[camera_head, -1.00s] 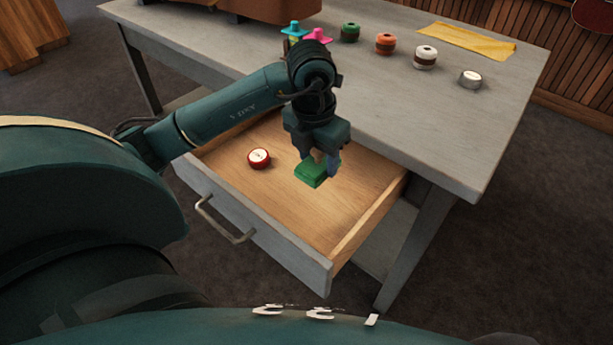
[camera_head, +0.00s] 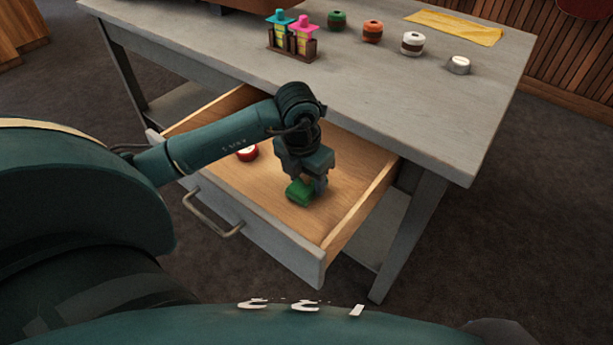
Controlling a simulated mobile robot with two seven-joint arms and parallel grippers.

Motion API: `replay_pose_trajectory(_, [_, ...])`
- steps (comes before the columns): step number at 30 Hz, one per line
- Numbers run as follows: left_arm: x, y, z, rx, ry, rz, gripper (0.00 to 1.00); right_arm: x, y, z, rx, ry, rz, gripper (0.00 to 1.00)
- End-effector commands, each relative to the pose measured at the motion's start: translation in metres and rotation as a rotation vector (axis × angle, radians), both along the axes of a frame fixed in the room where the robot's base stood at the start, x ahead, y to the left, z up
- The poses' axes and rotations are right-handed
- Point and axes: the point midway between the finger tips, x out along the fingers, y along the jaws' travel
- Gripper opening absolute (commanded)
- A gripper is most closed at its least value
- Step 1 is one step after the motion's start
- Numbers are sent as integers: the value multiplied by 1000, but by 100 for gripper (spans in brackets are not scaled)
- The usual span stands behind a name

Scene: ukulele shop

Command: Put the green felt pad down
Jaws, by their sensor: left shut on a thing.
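The green felt pad (camera_head: 299,193) is a small green block over the floor of the open wooden drawer (camera_head: 270,196). My left gripper (camera_head: 308,184) points down into the drawer and is shut on the pad. The pad looks at or very near the drawer floor; I cannot tell whether it touches. The gripper's fingers hide part of the pad. My right gripper is not in view.
A red and white round tin (camera_head: 247,153) lies in the drawer, partly behind my left arm. On the grey table (camera_head: 440,110) stand a holder (camera_head: 291,45) with pink and blue tools, several small round containers and a yellow cloth (camera_head: 455,28). The drawer's right part is clear.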

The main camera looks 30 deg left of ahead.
Motion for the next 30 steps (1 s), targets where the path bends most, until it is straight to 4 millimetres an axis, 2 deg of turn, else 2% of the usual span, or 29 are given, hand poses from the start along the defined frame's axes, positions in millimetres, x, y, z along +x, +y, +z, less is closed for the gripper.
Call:
replay_pose_trajectory(1, [0,0,-3,0,0,0,27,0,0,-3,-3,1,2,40])
replay_pose_trajectory(2, [0,0,-2,0,0,0,53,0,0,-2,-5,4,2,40])
replay_pose_trajectory(9, [0,0,-1,0,0,0,72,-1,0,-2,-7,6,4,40])
replay_pose_trajectory(16, [0,0,-1,0,0,0,72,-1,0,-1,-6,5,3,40])
replay_pose_trajectory(20, [0,0,9,1,-1,0,72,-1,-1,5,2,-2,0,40])
replay_pose_trajectory(30, [-8,1,78,1,-4,-1,72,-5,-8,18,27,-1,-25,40])
